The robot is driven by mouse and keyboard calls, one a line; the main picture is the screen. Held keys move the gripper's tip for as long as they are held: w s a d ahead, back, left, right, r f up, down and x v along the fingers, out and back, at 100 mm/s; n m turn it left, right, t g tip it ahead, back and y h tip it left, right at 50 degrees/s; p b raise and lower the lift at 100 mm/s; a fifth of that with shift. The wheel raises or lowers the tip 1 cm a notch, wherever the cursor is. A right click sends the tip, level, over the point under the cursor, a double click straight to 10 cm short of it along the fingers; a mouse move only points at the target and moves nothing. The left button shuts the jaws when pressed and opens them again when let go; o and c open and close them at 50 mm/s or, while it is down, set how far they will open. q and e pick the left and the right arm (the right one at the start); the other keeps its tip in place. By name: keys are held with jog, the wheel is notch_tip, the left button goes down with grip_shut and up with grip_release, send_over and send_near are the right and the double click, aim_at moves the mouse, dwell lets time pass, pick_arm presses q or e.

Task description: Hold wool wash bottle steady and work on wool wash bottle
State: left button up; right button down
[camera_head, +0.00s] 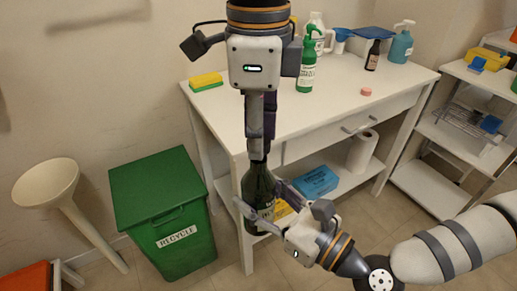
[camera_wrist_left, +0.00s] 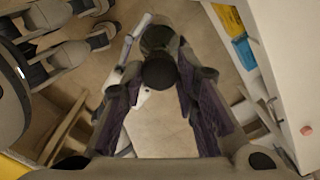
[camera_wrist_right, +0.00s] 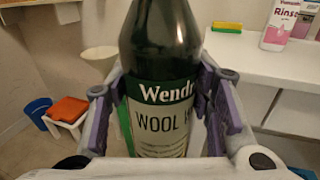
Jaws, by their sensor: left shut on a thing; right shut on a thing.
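The wool wash bottle (camera_head: 257,185) is dark green with a dark cap and hangs upright in the air in front of the white table. Its label reads "WOOL" in the right wrist view (camera_wrist_right: 160,35). My right gripper (camera_head: 262,208) is shut around the bottle's body from the lower right. Its fingers press both sides by the label in the right wrist view (camera_wrist_right: 162,95). My left gripper (camera_head: 258,150) points straight down and is shut on the bottle's top. The dark cap (camera_wrist_left: 159,73) sits between its fingertips in the left wrist view.
A green recycle bin (camera_head: 165,240) stands close to the bottle's left. A blue box (camera_head: 315,182) lies on the lower shelf.

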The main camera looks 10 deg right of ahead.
aim_at(258, 184)
pick_arm(q)
jog(key=shift+f, duration=0.9)
jog(key=shift+f, duration=0.6)
